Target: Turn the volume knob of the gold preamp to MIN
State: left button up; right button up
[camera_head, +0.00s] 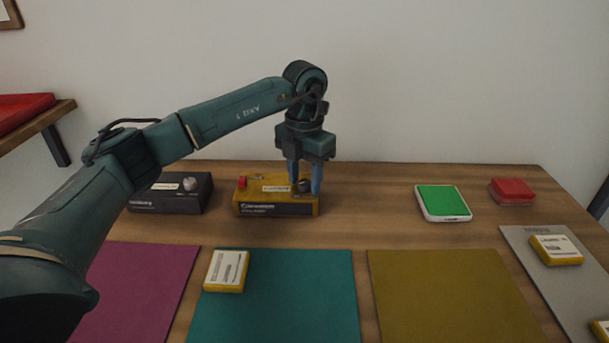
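The gold preamp (250,201) sits on the wooden table in the middle left, with a black front strip, a pale label and a red part on its top left. Its dark round knob (304,186) is on the top right. My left gripper (305,187) points straight down over the preamp, with one blue finger on each side of the knob. I cannot tell whether the fingers touch the knob. The knob's pointer and the MIN mark are too small or hidden to read. My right gripper is not in view.
A black unit (172,200) with a silver knob stands left of the preamp. A green-topped device (443,202) and a red block (512,191) are at the right. Magenta, teal and olive mats and a grey panel lie in front, with yellow boxes on some. A wall rises behind.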

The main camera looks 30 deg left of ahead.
aim_at(305, 182)
pick_arm(q)
jog(key=shift+o, duration=0.5)
notch_tip(305, 182, up, 13)
dwell(0.7)
